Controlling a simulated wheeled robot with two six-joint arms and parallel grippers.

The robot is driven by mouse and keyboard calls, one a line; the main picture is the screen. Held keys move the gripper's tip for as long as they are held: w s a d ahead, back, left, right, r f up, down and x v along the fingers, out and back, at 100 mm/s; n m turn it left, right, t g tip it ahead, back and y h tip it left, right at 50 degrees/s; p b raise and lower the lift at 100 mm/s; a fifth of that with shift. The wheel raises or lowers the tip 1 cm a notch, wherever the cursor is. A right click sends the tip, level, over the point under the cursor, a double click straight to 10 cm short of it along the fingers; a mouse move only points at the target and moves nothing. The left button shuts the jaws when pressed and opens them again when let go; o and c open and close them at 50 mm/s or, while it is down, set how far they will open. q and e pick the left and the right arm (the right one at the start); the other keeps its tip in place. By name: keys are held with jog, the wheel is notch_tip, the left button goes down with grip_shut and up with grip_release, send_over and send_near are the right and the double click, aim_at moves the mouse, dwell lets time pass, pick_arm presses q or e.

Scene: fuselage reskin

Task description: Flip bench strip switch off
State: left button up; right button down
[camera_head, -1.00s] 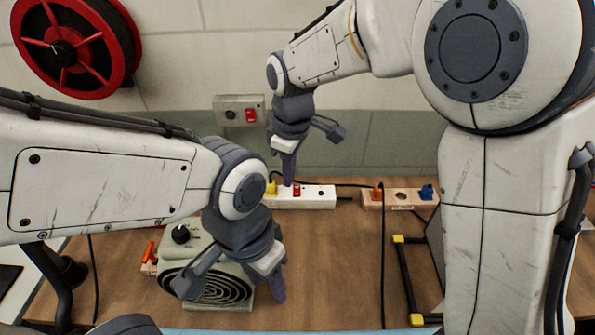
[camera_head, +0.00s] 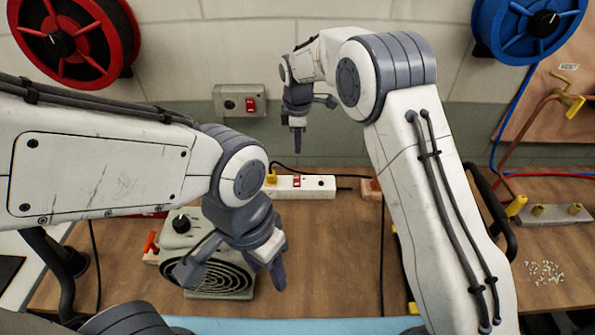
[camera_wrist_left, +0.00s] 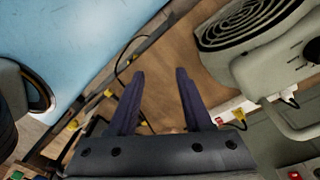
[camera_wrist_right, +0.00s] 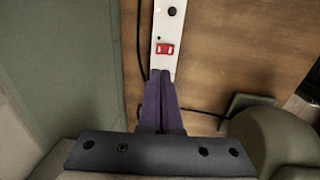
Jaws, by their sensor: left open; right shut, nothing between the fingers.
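The white power strip (camera_head: 318,188) lies near the back of the wooden bench, with a red rocker switch (camera_head: 297,182) on it and a yellow plug (camera_head: 271,178) at its left end. My right gripper (camera_head: 297,152) is shut and empty above and behind the strip, apart from it. In the right wrist view the shut fingertips (camera_wrist_right: 159,74) point along the strip (camera_wrist_right: 168,22), just short of the red switch (camera_wrist_right: 165,48). I cannot tell which way the rocker is tilted. My left gripper (camera_wrist_left: 160,74) is open and empty; in the head view it hangs in front of the heater.
A beige fan heater (camera_head: 185,235) stands front left on the bench. A wall box (camera_head: 239,100) with another red switch is behind. Red (camera_head: 72,45) and blue (camera_head: 530,28) reels hang on the wall. A dark cable crosses the bench, whose middle is mostly clear.

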aim_at(298, 178)
pick_arm(q)
notch_tip(298, 178, up, 5)
jog(key=p, duration=0.4)
jog(key=shift+f, duration=0.15)
pick_arm(e)
jog(key=f, duration=0.4)
jog(key=w+f, duration=0.1)
jog(key=f, duration=0.7)
jog(key=shift+w+f, duration=0.25)
